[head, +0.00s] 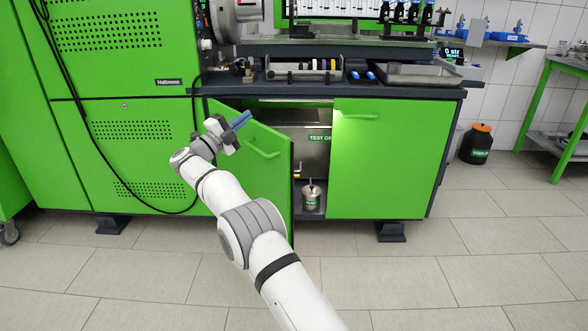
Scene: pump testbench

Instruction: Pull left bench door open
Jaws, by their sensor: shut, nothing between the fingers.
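The left bench door (267,174) is green and stands partly open, swung out toward me from its left side. Its bar handle (264,150) is on the upper front face. My gripper (241,120) is shut and empty at the door's top edge, up and left of the handle and apart from it. I cannot tell whether the gripper touches the door. My arm covers the lower left of the door. Through the gap I see the cabinet inside, with a tank labelled "TEST OIL" (317,150) and a small metal can (312,197).
The right bench door (387,165) is closed. The benchtop (420,90) juts out above the doors and carries a metal tray (417,75). A black cable (113,180) hangs at left. A dark canister (476,146) stands at right. The tiled floor in front is clear.

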